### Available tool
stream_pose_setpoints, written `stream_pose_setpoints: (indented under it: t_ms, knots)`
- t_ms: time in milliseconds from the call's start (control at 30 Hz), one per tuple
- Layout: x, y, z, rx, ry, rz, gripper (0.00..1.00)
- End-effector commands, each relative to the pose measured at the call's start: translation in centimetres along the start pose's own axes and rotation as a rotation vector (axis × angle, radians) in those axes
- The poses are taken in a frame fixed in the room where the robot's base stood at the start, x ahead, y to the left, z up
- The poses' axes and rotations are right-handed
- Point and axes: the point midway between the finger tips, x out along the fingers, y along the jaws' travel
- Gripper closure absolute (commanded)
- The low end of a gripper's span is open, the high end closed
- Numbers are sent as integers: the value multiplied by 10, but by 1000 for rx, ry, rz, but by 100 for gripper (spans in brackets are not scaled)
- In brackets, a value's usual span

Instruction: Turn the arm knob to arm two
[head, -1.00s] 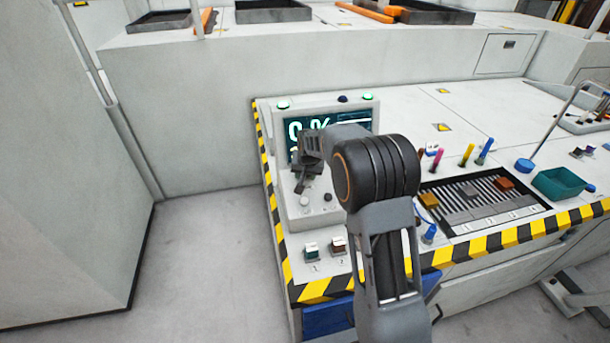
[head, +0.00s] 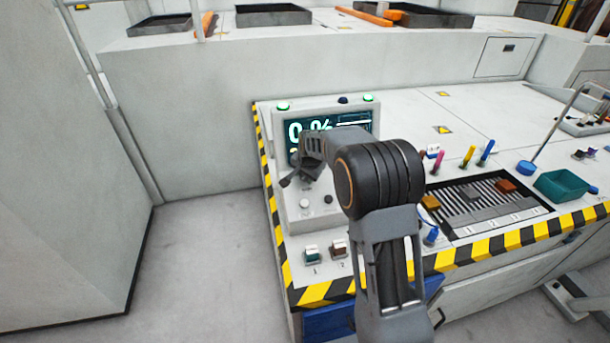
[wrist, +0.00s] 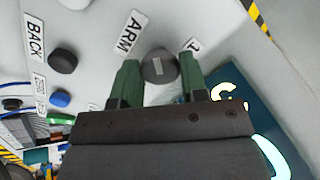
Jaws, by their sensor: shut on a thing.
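The arm knob (wrist: 159,65) is a dark grey round knob beside the "ARM" label (wrist: 130,35) in the wrist view. My gripper (wrist: 160,76) has its two green fingers on either side of the knob and is shut on it. In the head view my gripper (head: 298,178) is tilted to the lower left in front of the console, and the arm knob is hidden behind my arm. A second label to the right of the knob is partly hidden by a finger.
In the wrist view, a black knob (wrist: 63,61) sits near the "BACK" label (wrist: 34,37), with a blue button (wrist: 60,98) beside it. In the head view, a percent display (head: 355,120) stands behind my wrist.

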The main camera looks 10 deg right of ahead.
Motion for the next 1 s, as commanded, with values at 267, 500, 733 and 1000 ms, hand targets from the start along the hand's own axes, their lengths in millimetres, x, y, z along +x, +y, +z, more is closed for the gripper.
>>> stream_pose_setpoints:
  t_ms: [267, 500, 733, 1000]
  knots:
    - [0, 0, 0, 1, 1, -1, 84]
    - [0, 0, 0, 1, 1, -1, 44]
    - [0, 0, 0, 0, 0, 0, 35]
    - [-15, -1, -1, 0, 3, -3, 35]
